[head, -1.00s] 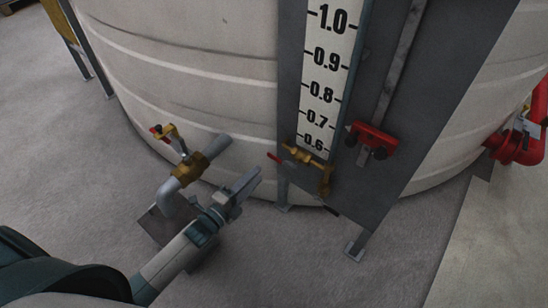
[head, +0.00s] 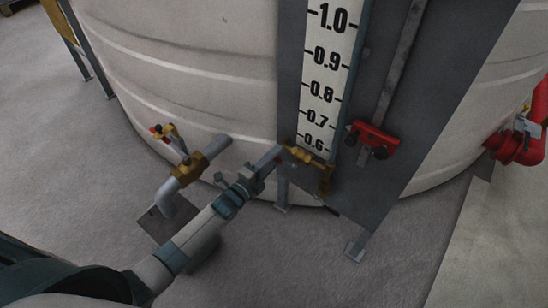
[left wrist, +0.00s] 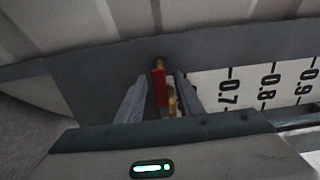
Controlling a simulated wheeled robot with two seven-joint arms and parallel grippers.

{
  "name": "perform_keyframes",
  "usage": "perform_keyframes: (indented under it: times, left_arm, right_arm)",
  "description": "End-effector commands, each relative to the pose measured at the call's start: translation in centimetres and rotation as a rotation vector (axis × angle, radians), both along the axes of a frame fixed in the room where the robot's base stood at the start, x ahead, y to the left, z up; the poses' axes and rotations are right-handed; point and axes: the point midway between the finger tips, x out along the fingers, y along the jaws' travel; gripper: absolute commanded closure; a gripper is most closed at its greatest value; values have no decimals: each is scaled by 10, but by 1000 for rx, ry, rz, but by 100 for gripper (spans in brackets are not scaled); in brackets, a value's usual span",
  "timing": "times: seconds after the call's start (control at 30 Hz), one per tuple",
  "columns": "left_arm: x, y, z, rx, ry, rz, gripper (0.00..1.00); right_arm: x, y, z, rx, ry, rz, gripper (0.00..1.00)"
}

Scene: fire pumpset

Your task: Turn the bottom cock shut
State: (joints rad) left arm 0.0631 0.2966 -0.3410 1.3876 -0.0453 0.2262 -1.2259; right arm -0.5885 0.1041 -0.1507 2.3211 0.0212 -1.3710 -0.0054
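The bottom cock is a brass valve (head: 312,160) at the foot of the level gauge, just below the 0.6 mark. Its red lever (left wrist: 160,88) shows in the left wrist view, with some brass (left wrist: 173,104) beside it. My left gripper (head: 270,162) is at the cock's left side and largely hides the lever in the head view. In the left wrist view its two fingers (left wrist: 157,92) are apart, one on each side of the red lever, with gaps showing. My right gripper is in neither view.
A brass valve (head: 188,168) on a grey pipe stands left of my left gripper. The gauge scale (head: 322,90) and a red clamp-like part (head: 371,140) are on the grey panel (head: 400,150). The pale tank (head: 190,70) stands behind.

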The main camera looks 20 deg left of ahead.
Motion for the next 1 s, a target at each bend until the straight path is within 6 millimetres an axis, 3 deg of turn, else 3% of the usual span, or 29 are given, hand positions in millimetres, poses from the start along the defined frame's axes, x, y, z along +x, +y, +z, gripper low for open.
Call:
perform_keyframes:
  times: [0.07,0.2,0.67,1.0]
  left_arm:
    - [0,0,0,0,0,0,66]
    - [0,0,0,0,0,0,100]
    - [0,0,-3,-35,13,0,100]
    - [-1,-1,-16,-206,76,0,100]
  right_arm:
    - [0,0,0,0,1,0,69]
    - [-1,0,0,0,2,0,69]
    - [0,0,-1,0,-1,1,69]
    - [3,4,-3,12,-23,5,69]
